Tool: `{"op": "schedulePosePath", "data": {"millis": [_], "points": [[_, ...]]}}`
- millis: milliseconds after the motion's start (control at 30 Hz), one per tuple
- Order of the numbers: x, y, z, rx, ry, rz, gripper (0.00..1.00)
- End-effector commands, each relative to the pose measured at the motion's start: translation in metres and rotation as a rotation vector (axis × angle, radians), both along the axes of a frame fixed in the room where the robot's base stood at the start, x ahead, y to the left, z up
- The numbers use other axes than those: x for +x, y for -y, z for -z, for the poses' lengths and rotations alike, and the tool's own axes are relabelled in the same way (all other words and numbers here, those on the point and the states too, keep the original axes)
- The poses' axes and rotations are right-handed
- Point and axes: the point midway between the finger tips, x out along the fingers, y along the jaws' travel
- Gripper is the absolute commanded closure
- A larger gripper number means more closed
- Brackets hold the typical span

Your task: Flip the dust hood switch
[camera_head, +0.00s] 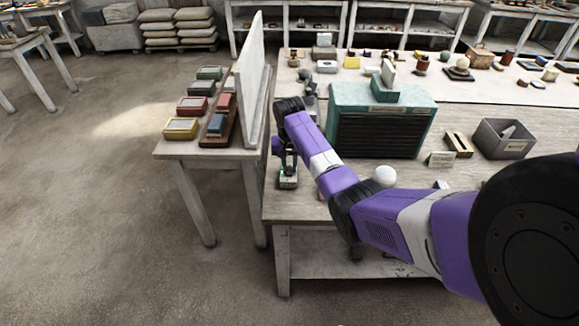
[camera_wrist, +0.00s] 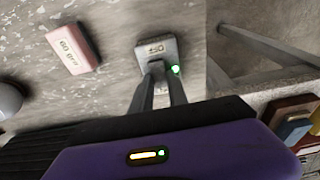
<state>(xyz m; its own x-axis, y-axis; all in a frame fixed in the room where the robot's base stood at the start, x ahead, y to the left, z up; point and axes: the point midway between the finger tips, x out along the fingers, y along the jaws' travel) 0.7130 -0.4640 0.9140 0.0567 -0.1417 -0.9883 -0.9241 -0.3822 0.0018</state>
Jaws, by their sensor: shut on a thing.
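The switch (camera_head: 288,183) is a small grey box with a green-lit spot, on the near left corner of the worktable. In the wrist view the switch (camera_wrist: 158,46) shows a label that seems to read OFF and a glowing green light beside my fingertips. My gripper (camera_wrist: 158,68) points down at the box, its fingers close together on what looks like the small switch lever, which they mostly hide. In the head view my gripper (camera_head: 289,163) is just above the box. The teal dust hood (camera_head: 415,95) with a dark slatted front stands right of my arm.
A white plaster sphere (camera_head: 385,176) lies right of my forearm. A pink labelled block (camera_wrist: 73,48) lies near the switch. A white upright panel (camera_head: 252,85) and a side table with coloured boxes (camera_head: 182,128) stand left. A grey bin (camera_head: 503,139) is at right.

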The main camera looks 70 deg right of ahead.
Motion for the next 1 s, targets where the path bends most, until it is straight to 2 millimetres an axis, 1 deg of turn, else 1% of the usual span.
{"op": "schedulePosePath", "data": {"millis": [100, 300, 667, 700, 800, 1000], "points": [[-0.0001, 0.0047, 0.0031, 0.065, -0.029, 0.005, 1.0], [0.0005, 0.0052, 0.0027, 0.134, -0.057, 0.003, 1.0], [0.0006, 0.0046, 0.001, 0.147, -0.06, 0.002, 1.0], [0.0006, 0.0046, 0.0009, 0.147, -0.06, 0.002, 0.76], [0.0008, 0.0043, 0.0009, 0.147, -0.06, 0.001, 0.58], [0.0013, 0.0039, 0.0007, 0.147, -0.06, 0.0, 0.58]]}}
